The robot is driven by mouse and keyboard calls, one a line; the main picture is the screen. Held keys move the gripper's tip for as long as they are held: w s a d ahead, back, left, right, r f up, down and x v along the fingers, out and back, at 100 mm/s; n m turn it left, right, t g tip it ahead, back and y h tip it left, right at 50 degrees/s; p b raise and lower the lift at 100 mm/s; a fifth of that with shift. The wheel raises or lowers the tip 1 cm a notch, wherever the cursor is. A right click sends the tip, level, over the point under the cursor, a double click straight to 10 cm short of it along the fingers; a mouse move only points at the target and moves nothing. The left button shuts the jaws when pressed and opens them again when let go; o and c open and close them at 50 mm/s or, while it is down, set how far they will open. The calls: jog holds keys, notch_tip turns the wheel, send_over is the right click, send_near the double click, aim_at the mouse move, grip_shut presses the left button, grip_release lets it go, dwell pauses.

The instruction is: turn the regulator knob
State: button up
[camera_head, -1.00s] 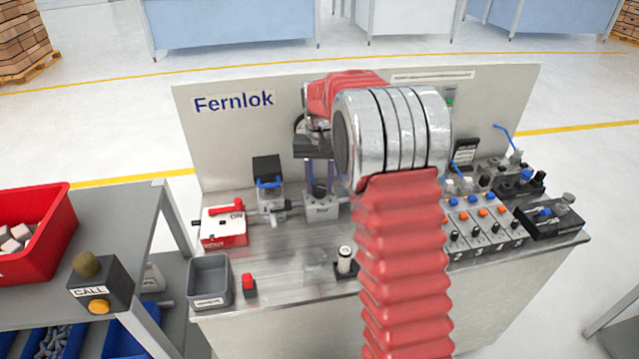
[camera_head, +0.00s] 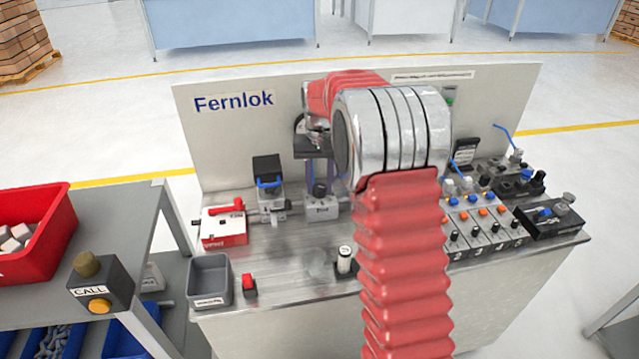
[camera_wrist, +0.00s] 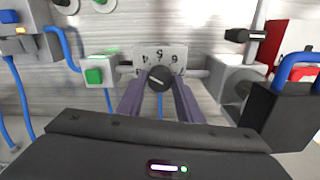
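The regulator is a light grey block (camera_wrist: 160,52) with a numbered scale and a round dark knob (camera_wrist: 159,78), which bears a pale pointer line. In the head view the knob (camera_head: 320,190) sits on top of the grey regulator body (camera_head: 321,208), in the middle of the bench. My gripper (camera_wrist: 159,84) points down at the knob, with one purple finger on each side of it. In the head view its fingers (camera_head: 318,174) stand apart just above the knob. Whether they touch the knob's sides is unclear. My red-sleeved arm hides the bench right of the regulator.
A red-handled valve box (camera_head: 224,226) and a blue-handled device (camera_head: 268,185) stand left of the regulator. A grey bin (camera_head: 209,283) and a red button (camera_head: 249,284) are at the front. A row of switches (camera_head: 485,230) is at the right. The backboard (camera_head: 235,140) rises behind.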

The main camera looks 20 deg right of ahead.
aim_at(319, 186)
jog(key=o, duration=0.3)
jog(key=shift+o, duration=0.2)
jog(key=shift+r, duration=0.1)
notch_tip(319, 186, up, 14)
jog(key=shift+f, duration=0.25)
dwell(0.5)
